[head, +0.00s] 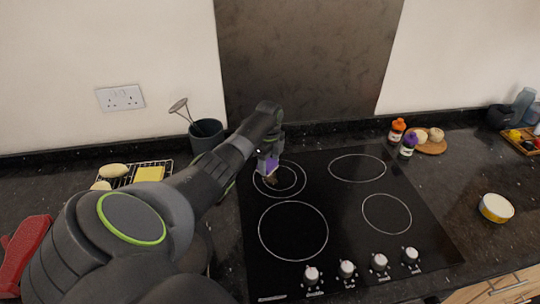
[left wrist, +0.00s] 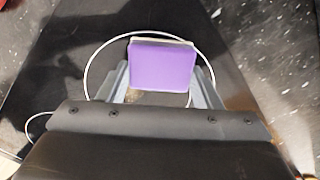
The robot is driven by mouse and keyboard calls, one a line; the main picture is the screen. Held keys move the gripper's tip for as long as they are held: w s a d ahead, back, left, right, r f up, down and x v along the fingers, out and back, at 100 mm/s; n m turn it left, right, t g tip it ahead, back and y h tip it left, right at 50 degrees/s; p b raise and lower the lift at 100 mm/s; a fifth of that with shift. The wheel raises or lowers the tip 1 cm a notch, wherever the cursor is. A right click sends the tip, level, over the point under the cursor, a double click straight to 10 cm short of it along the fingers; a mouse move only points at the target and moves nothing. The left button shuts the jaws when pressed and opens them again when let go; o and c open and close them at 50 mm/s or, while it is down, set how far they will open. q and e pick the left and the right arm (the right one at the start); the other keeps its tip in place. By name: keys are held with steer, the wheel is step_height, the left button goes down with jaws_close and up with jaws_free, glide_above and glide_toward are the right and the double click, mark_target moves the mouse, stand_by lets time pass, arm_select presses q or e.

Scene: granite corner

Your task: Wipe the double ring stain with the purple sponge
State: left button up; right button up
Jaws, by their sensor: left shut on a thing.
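The purple sponge (head: 268,164) is held between the fingers of my left gripper (head: 270,152), low over the back left double ring of the black hob (head: 330,210). In the left wrist view the sponge (left wrist: 162,66) sits between the fingertips of the left gripper (left wrist: 162,80), which is shut on it. A brownish stain (head: 271,180) shows on the hob just below the sponge, inside the double ring; part of it is hidden. It also shows in the left wrist view (left wrist: 133,96). I cannot tell whether the sponge touches the glass. My right gripper is not in view.
A utensil pot (head: 206,135) and a wire rack (head: 146,173) stand left of the hob. Spice bottles (head: 397,130) and a round wooden board (head: 430,146) stand at its back right. Hob knobs (head: 347,269) line the front. A yellow-and-white bowl (head: 495,208) stands right; the hob's right part is clear.

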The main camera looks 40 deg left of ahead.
arm_select(q)
steer(key=shift+w+a+f+b, duration=0.1)
steer(key=shift+w+a+b, duration=0.2)
steer(key=shift+a+b, duration=0.25)
steer(key=shift+d, duration=0.1)
step_height(320, 180, up, 5)
steer(key=p, duration=0.5)
steer(key=shift+f, duration=0.1)
steer(key=shift+w+r+p, duration=0.1)
steer(key=shift+r+p, duration=0.5)
step_height(320, 180, up, 3)
steer(key=p, duration=0.3)
steer(key=shift+r, duration=0.1)
